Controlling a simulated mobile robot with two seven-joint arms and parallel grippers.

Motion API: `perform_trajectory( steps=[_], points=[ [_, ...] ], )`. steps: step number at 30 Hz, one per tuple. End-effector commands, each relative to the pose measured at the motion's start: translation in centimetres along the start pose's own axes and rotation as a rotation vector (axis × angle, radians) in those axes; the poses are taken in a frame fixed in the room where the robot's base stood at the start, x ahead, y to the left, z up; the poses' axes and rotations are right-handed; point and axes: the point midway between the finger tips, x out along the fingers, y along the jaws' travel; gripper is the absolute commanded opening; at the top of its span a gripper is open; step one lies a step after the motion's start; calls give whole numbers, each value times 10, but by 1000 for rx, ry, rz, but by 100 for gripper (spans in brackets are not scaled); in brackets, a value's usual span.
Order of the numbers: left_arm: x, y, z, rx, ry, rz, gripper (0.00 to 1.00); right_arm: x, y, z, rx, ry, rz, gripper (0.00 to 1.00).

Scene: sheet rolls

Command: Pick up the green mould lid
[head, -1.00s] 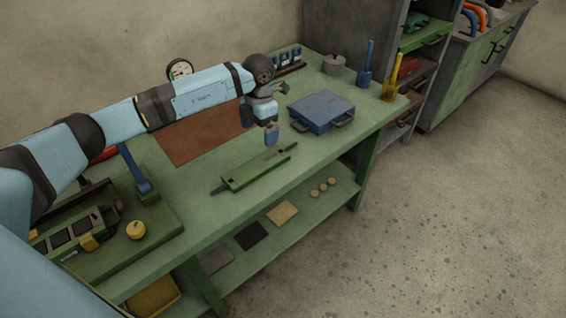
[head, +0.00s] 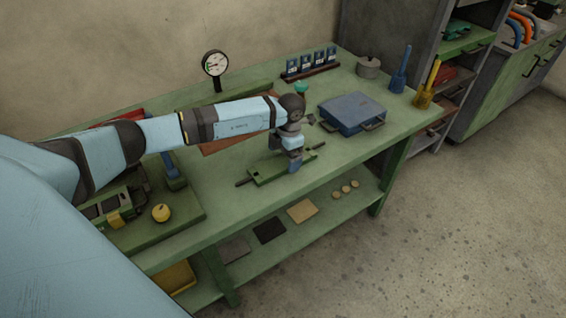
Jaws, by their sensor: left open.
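The green mould lid (head: 267,174) appears to be the long, flat green piece with a dark grip at each end, lying on the green workbench (head: 222,226) near its front edge. My left gripper (head: 294,167) points down over the right half of this piece and hides part of it. Its jaws are open; a finger's lower end overlaps the green piece in the picture. I cannot tell whether they touch. My right gripper is not in view.
A blue case (head: 352,112) lies right of the lid. A dial gauge (head: 215,65) and a rack of small blue-grey blocks (head: 311,64) stand behind. A green machine with a yellow knob (head: 161,212) is at left. A lower shelf holds flat plates (head: 302,211).

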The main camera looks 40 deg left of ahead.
Motion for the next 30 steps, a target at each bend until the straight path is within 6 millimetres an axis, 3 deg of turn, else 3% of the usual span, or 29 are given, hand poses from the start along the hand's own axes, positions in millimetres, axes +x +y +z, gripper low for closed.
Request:
perform_trajectory(
  steps=[4,11,21,30],
  points=[
    [19,0,0,-1,1,-1,100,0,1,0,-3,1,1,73],
    [20,1,0,0,-1,0,98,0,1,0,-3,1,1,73],
    [20,1,0,0,-1,0,20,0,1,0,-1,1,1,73],
    [17,1,0,-1,-3,0,18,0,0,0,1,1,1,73]
  ],
)
